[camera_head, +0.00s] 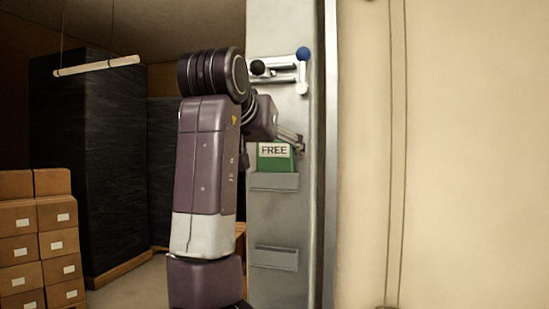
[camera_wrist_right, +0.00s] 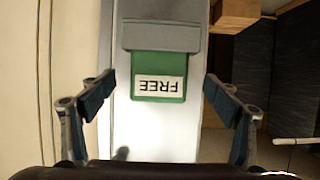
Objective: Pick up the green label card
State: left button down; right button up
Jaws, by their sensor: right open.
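The green label card (camera_head: 276,165) has a white strip reading "FREE". It stands upright in the upper grey pocket (camera_head: 274,182) on a tall metal panel, its lower part hidden in the pocket. In the right wrist view, the card (camera_wrist_right: 158,66) appears upside down, centred between the fingers. My right gripper (camera_head: 296,142) is near the card's top edge in the head view, partly hidden by my arm. In the right wrist view, my right gripper (camera_wrist_right: 159,84) has its fingers spread wide on either side of the card, with nothing between them touching it. My left gripper is out of view.
A second grey pocket (camera_head: 276,258) sits lower on the panel (camera_head: 275,220). A lever handle with a blue knob (camera_head: 303,54) and a black knob is above the card. A cream wall (camera_head: 440,150) is on the right. Stacked cardboard boxes (camera_head: 38,240) stand left.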

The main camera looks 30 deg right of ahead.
aim_at(274, 156)
jog(key=shift+p+x, duration=0.5)
jog(key=shift+x, duration=1.05)
jog(key=shift+d, duration=0.1)
jog(key=shift+r, duration=0.1)
jog(key=shift+c, duration=1.4)
jog(key=c, duration=1)
jog(key=shift+o, duration=0.2)
jog(key=shift+r, duration=0.1)
